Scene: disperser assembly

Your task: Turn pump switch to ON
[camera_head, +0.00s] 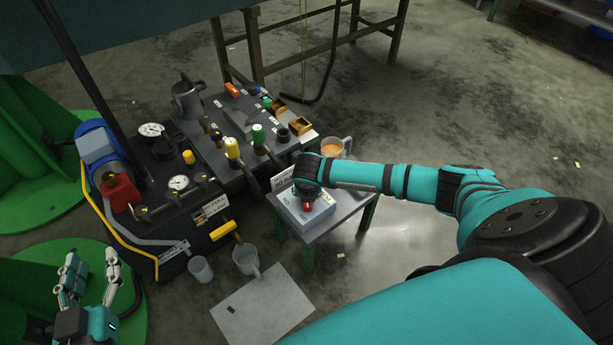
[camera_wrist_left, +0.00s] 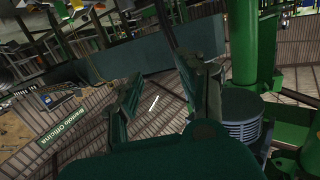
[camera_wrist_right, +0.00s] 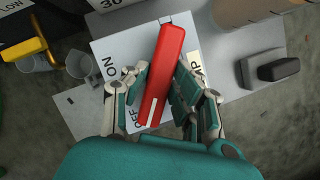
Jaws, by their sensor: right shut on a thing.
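The pump switch is a red bar handle (camera_wrist_right: 166,75) on a light grey box (camera_head: 302,212). In the right wrist view the box has the labels ON, OFF and part of another word. The white mark at the handle's near end lies beside OFF. My right gripper (camera_wrist_right: 160,105) has its fingers on both sides of the handle and is shut on it. In the head view the right gripper (camera_head: 314,197) covers most of the switch, and only a bit of red shows. My left gripper (camera_head: 90,275) is open and empty at the lower left; its spread fingers also show in the left wrist view (camera_wrist_left: 163,105).
The box stands on a small table (camera_head: 345,207) with a cup of orange liquid (camera_head: 336,147) at its far edge. A dark console (camera_head: 225,150) with valves and gauges is to the left. Mugs (camera_head: 246,260) and a grey sheet (camera_head: 262,308) are on the floor.

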